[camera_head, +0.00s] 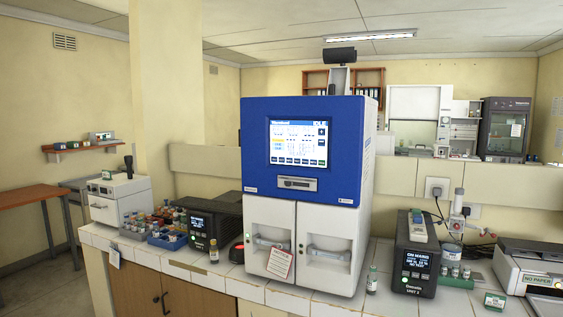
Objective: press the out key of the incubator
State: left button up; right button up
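The incubator (250,165) stands in the middle of the tiled bench, with a blue upper housing and two white doors with handles below. Its lit touchscreen (298,143) faces me and shows a row of small keys along the bottom and more keys on its right side. The key labels are too small to read, so I cannot tell which is the out key. A grey slot panel (297,183) sits under the screen. Neither of my grippers is in view.
A black unit (415,259) and a small bottle (372,280) stand right of the incubator. Another black unit (200,229), a small vial (214,252) and a blue rack (168,240) stand left. A printer (530,270) is at far right. The space before the screen is clear.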

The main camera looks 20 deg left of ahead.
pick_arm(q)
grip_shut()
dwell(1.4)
